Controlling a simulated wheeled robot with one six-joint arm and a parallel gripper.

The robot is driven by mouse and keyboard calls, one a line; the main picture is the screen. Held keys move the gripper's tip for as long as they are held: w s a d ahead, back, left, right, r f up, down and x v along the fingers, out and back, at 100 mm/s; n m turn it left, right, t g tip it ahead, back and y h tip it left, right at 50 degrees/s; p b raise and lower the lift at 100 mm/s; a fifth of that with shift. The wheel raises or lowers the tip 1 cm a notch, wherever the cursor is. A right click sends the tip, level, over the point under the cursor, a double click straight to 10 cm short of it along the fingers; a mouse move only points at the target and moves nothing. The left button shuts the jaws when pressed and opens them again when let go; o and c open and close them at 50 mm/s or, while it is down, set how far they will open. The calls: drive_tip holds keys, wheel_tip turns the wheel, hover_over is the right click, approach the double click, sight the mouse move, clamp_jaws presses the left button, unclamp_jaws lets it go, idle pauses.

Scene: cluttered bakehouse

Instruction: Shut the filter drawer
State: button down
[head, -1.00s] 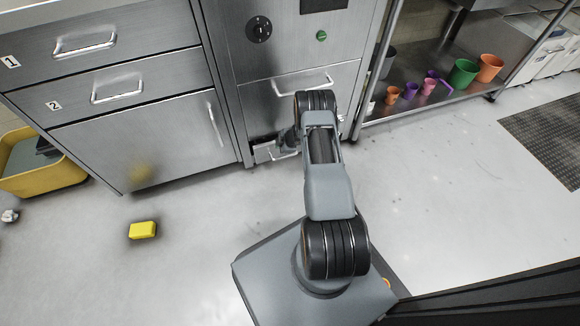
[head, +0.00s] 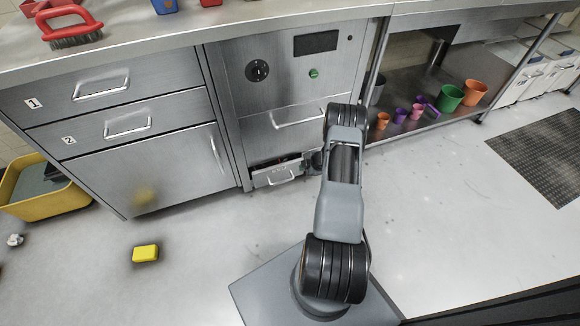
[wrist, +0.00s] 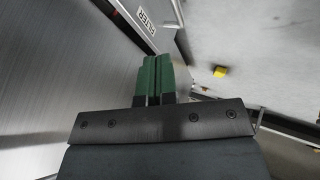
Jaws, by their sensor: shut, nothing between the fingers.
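The filter drawer (head: 278,177) is a small steel drawer with a bar handle, low on the steel machine. It stands partly out, with a dark gap and something reddish inside above its front. In the wrist view its front (wrist: 162,38) bears a FILTER label (wrist: 147,21) at the top. My gripper (wrist: 156,60) shows there as two green fingers shut together and empty, their tips close to the drawer front's edge. I cannot tell whether they touch it. In the head view my arm hides the fingers, just right of the drawer.
A steel cabinet with drawers 1 and 2 (head: 128,124) stands to the left. A yellow sponge-like block (head: 145,253) lies on the floor, and a yellow tub (head: 40,205) stands farther left. Coloured cups and pots (head: 450,98) stand on a low shelf at right. The floor in front is mostly clear.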

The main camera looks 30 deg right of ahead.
drive_tip(key=d, duration=0.1)
drive_tip(key=b, duration=0.4)
approach(287, 168)
wheel_tip(287, 168, down, 4)
drive_tip(key=s+a, duration=0.2)
drive_tip(key=w+b, duration=0.1)
drive_tip(key=w, duration=0.2)
drive_tip(key=shift+w+d+f+b, duration=0.15)
drive_tip(key=shift+f+b, duration=0.1)
drive_tip(key=shift+b, duration=0.15)
drive_tip(key=shift+w+d+r, duration=0.15)
drive_tip(key=shift+w, duration=0.55)
drive_tip(key=shift+b, duration=0.3)
